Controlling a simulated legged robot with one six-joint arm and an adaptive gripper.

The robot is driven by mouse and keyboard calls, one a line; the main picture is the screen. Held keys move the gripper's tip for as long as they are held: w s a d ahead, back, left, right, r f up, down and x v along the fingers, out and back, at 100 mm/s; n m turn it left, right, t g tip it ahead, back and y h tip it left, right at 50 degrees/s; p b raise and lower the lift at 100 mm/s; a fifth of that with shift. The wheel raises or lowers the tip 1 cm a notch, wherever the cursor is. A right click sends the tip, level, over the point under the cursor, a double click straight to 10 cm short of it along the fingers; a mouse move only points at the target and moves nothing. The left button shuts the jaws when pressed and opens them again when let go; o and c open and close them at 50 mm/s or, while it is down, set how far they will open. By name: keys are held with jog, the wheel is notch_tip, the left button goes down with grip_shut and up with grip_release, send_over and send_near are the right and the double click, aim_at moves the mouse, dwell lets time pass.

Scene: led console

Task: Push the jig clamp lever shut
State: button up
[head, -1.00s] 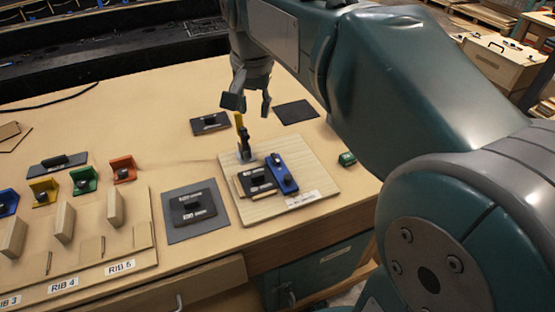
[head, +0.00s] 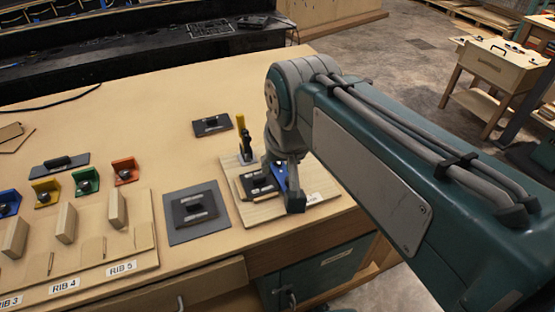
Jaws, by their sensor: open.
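The jig clamp lever (head: 241,127) has a yellow handle and stands upright at the back left of the light wooden jig board (head: 252,214). A dark block with white labels (head: 257,184) sits on the board in front of the clamp. A blue part (head: 279,175) lies to its right, mostly hidden behind my gripper. My gripper (head: 294,201) hangs over the right front of the board, to the right of and nearer than the lever, apart from it. It is open, though its fingers overlap in this view, and I see nothing held.
A dark plate (head: 197,228) with a labelled block lies left of the board. Another dark block (head: 212,125) lies behind. Coloured brackets (head: 125,170) and the wooden rib rack (head: 117,210) fill the left. The bench behind the board is largely clear.

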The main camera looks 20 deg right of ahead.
jog(key=s+f+n+t, duration=0.1)
jog(key=s+f+n, duration=0.1)
jog(key=s+f, duration=0.2)
jog(key=shift+s+f, duration=0.25)
jog(key=shift+s, duration=0.5)
jog(key=shift+s+f, duration=0.15)
jog(key=shift+f, duration=0.05)
jog(key=c, duration=0.6)
jog(key=w+r+m, duration=0.2)
jog(key=w+m, duration=0.3)
jog(key=m, duration=0.2)
jog(key=shift+w+r+m+t+y, duration=0.25)
jog(key=shift+m+t+y, duration=0.05)
jog(key=shift+m+y, duration=0.1)
jog(key=w+d+r+m+y, duration=0.1)
jog(key=w+d+m, duration=0.1)
jog(key=w+m, duration=0.85)
jog(key=w+d+r+m+y, duration=0.15)
jog(key=w+m, duration=0.55)
jog(key=m, duration=0.7)
jog(key=shift+t+h, duration=0.3)
jog(key=shift+h, duration=0.05)
jog(key=x, duration=1)
